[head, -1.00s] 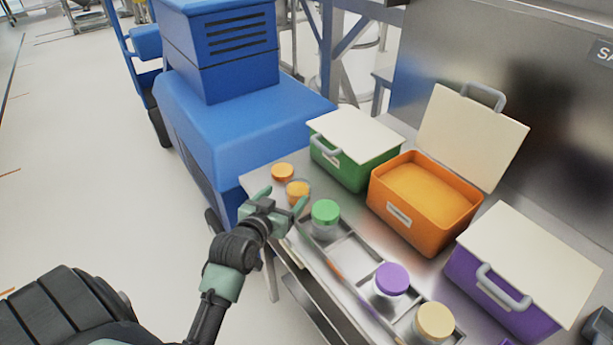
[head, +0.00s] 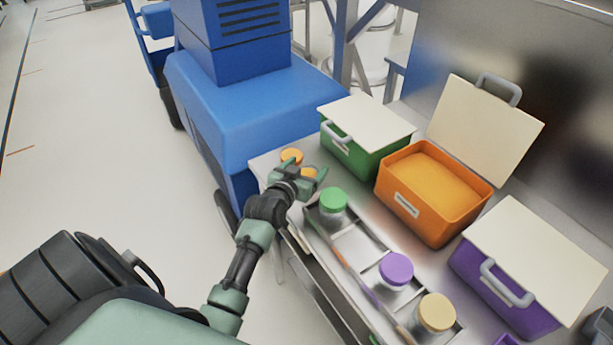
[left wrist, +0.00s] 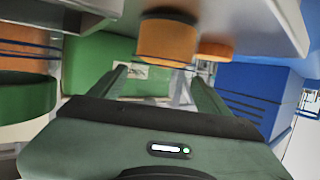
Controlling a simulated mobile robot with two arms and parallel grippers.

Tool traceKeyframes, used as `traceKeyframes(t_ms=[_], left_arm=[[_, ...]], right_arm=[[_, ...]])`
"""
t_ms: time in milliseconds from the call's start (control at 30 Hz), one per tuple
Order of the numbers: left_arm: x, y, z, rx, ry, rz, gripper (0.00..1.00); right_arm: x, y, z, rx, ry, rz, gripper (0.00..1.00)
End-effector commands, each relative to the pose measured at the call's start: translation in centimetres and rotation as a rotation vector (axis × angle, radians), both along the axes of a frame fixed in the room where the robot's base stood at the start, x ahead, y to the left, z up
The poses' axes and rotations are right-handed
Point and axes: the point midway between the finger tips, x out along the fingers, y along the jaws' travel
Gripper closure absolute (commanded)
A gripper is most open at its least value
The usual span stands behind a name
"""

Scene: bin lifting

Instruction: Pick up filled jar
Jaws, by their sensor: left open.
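An open glass jar filled with orange (head: 308,173) stands at the far left end of the steel bench. It is partly hidden by my left gripper (head: 298,172). In the left wrist view the orange jar (left wrist: 168,40) shows just beyond and between my two fingertips (left wrist: 157,75). My left gripper is open, with its fingers pointing at the jar and nothing held. An orange lid (head: 291,156) lies on the bench beyond the jar; it also shows in the left wrist view (left wrist: 217,48). My right gripper is not in view.
A tray (head: 352,243) holds jars with green (head: 333,198), purple (head: 397,268) and tan (head: 438,311) lids. Behind stand a closed green bin (head: 365,155), an open orange bin (head: 420,225) and a closed purple bin (head: 490,290). A blue machine (head: 255,105) borders the bench.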

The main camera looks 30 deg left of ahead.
Motion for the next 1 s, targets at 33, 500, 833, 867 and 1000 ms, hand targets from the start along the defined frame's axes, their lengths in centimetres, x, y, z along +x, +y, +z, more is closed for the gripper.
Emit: traceKeyframes(t_ms=[33,500,833,867,1000], left_arm=[[0.0,0.0,0.0,0.0,0.0,0.0,0.22],[-0.1,-0.1,-0.1,-0.001,0.003,-0.001,1.0],[-0.1,-0.1,0.3,-0.002,0.007,-0.002,1.0],[-0.1,-0.1,0.6,-0.003,0.006,-0.002,1.0],[-0.1,0.0,2.9,-0.001,-0.002,0.0,1.0]], right_arm=[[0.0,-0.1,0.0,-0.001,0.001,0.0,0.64],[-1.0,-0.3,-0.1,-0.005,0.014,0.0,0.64],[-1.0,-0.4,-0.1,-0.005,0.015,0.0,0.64],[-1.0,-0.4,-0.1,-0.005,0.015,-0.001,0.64],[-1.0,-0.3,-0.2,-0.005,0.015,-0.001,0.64]])
